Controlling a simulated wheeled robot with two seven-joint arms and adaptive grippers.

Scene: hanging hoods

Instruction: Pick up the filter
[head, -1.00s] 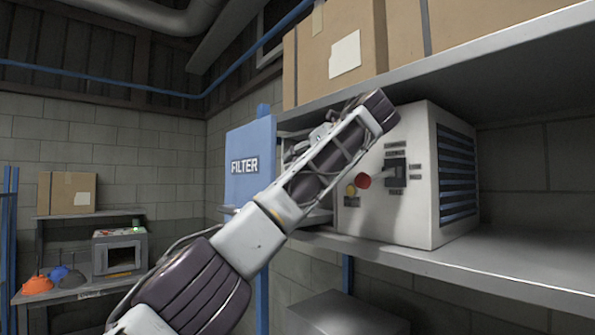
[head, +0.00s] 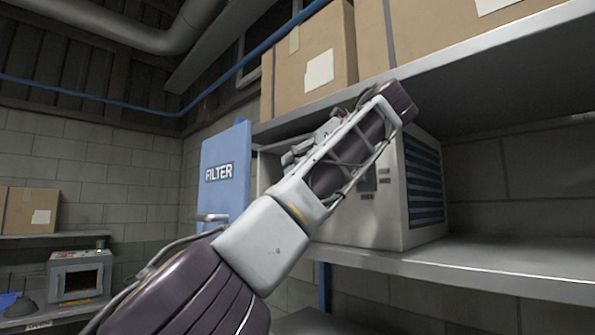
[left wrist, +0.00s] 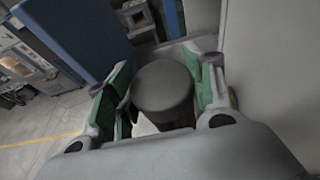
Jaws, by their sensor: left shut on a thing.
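The filter is a dark grey cylinder (left wrist: 163,88) with a flat round end, seen in the left wrist view. My left gripper (left wrist: 166,95) is shut on it, with a green-padded finger on each side. In the head view the left gripper (head: 308,146) is mostly behind my own forearm, and the filter is hidden there. The white filter housing (head: 402,205) stands on the shelf, partly covered by my arm. Its blue door marked FILTER (head: 222,190) stands open at its left. I cannot tell how far the filter is out of the housing. My right gripper is not in view.
The upper shelf (head: 470,60) with cardboard boxes (head: 312,70) lies close above my arm. The lower shelf (head: 450,265) is bare to the right of the housing. A small open-fronted box (head: 80,275) stands on a bench at far left. The wrist view shows clear floor (left wrist: 40,150).

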